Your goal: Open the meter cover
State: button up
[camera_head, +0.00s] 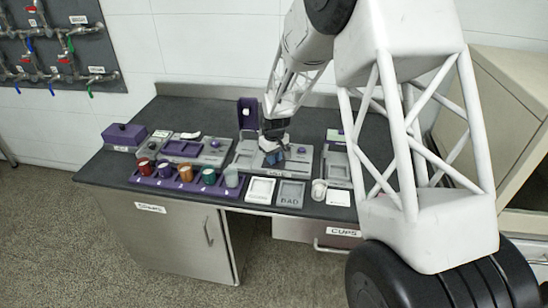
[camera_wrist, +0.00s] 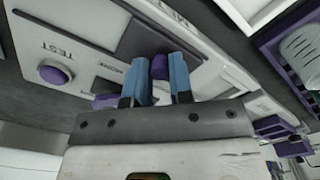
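The grey device with the label on its front edge (camera_head: 243,162) sits mid-counter, under my gripper (camera_head: 274,153). In the wrist view it shows a TEST label and a round purple button (camera_wrist: 55,73). My gripper's two blue fingers (camera_wrist: 160,75) point down over a dark area of the device, with a small purple piece (camera_wrist: 160,67) between the tips. Whether they touch it is unclear. A purple upright panel (camera_head: 248,113) stands at the device's back left. I cannot tell which purple part is the meter cover; my gripper hides part of the device.
A purple rack (camera_head: 136,179) with several coloured cups stands at front left. White (camera_head: 261,190) and grey BAD (camera_head: 291,194) trays lie in front, beside a white cup (camera_head: 319,189). A purple box (camera_head: 124,134) is at far left. A beige cabinet (camera_head: 500,110) stands right.

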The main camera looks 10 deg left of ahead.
aim_at(296, 167)
grip_shut()
jog(key=d, duration=0.8)
jog(key=shift+d, duration=0.15)
jog(key=o, duration=0.7)
grip_release()
jog(key=shift+o, duration=0.2)
jog(key=shift+r, duration=0.1)
notch_tip(296, 167, up, 8)
